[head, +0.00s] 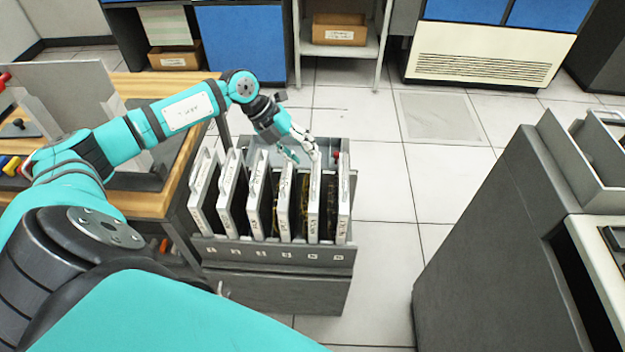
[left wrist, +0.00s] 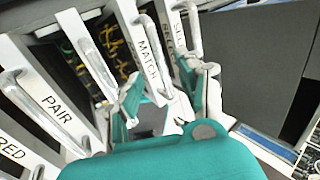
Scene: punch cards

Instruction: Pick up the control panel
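Several upright control panels with white edges and wire handles stand side by side in a grey rack (head: 275,252). In the left wrist view their edges read RED (left wrist: 14,152), PAIR (left wrist: 55,104) and MATCH (left wrist: 151,58), with a partly hidden one beginning SEL (left wrist: 178,30) beyond. My left gripper (head: 304,158) is over the back right part of the rack, at the panel second from the right (head: 314,200). In the left wrist view its open fingers (left wrist: 160,88) lie on either side of the MATCH panel's handle. Contact cannot be told. My right gripper is not in view.
A wooden-topped bench (head: 155,90) with a grey plate and tools is left of the rack. A dark grey machine (head: 490,240) stands at the right. Tiled floor (head: 380,190) is free between them. Blue cabinets and shelves with boxes (head: 339,30) line the back.

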